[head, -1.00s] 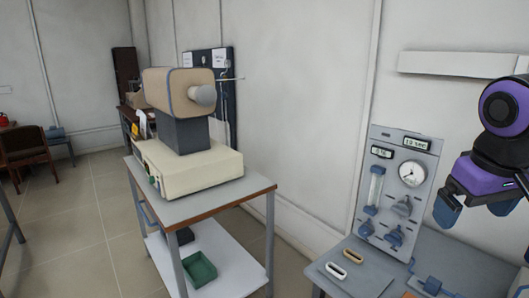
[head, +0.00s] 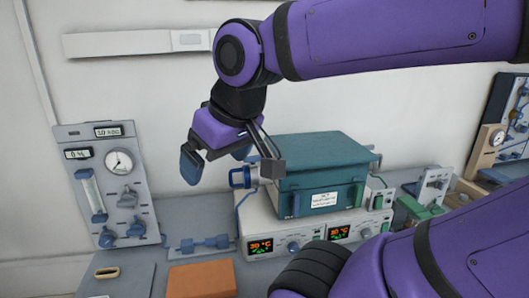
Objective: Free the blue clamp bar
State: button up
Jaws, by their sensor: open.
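A blue bar with knobs (head: 205,243) lies across a small grey plate on the bench, between the gauge panel and the furnace unit. It looks like a clamp bar, but I cannot tell whether it is the named one. The teal furnace box (head: 320,178) stands to the right on a cream control base (head: 305,225) with lit displays. A blue cylindrical fitting (head: 240,178) sits at the box's left side, close to my gripper in the picture.
A grey gauge panel (head: 118,215) with a dial and blue valves stands at the left. An orange-brown block (head: 202,279) and a tan ring (head: 107,272) lie on the front bench. My arm covers much of the right side. More equipment (head: 430,190) stands behind it.

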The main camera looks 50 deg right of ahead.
aim_at(252, 159)
jog(key=z, duration=1.15)
jog(key=i+j+z, duration=0.2)
jog(key=i+j, duration=0.25)
